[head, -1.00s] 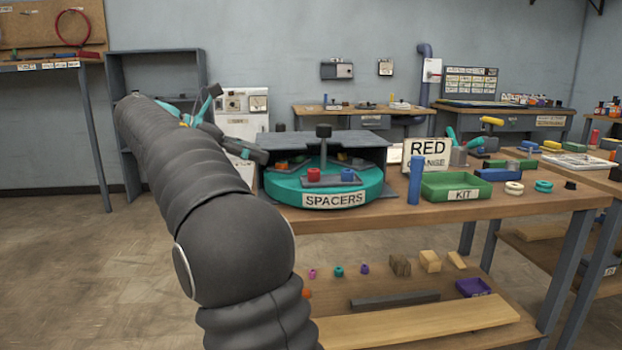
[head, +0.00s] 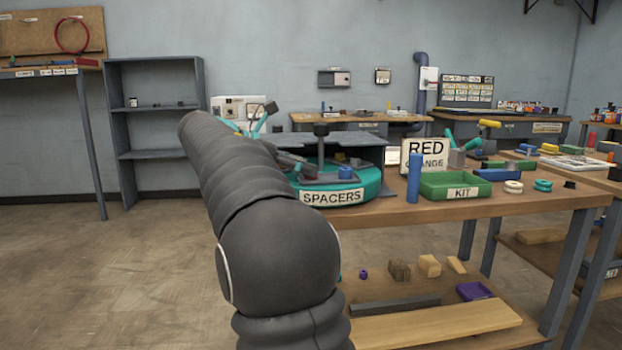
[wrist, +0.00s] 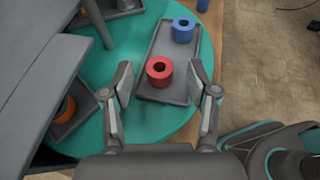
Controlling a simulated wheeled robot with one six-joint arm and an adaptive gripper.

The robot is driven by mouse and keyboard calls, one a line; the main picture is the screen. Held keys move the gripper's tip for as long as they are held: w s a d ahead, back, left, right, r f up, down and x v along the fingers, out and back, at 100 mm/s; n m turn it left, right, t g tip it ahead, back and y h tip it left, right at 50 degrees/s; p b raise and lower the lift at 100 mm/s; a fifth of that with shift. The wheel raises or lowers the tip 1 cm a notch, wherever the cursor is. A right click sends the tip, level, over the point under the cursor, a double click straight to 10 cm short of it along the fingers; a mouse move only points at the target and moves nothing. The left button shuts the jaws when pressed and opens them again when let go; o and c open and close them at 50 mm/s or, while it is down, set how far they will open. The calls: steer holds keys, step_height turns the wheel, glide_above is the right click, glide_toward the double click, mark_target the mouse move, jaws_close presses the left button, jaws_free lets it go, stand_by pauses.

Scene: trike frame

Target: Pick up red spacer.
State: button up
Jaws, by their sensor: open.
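The red spacer (wrist: 159,71), a short ring with a centre hole, sits on a grey tray (wrist: 153,91) on the teal turntable (wrist: 142,125) in the wrist view. My gripper (wrist: 165,82) is open, with one finger on each side of the red spacer and apart from it. A blue spacer (wrist: 183,30) stands on the same tray, farther out; it also shows in the head view (head: 345,173). The turntable carries a SPACERS label (head: 331,197).
A grey cover (wrist: 50,60) overhangs the turntable's left side, with an orange spacer (wrist: 66,107) partly under it. On the bench to the right are a blue cylinder (head: 414,178), a RED sign (head: 425,155) and a green KIT tray (head: 455,185).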

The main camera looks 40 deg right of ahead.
steer(key=shift+x, duration=0.8)
steer(key=c, duration=0.9)
steer(key=shift+r, duration=0.1)
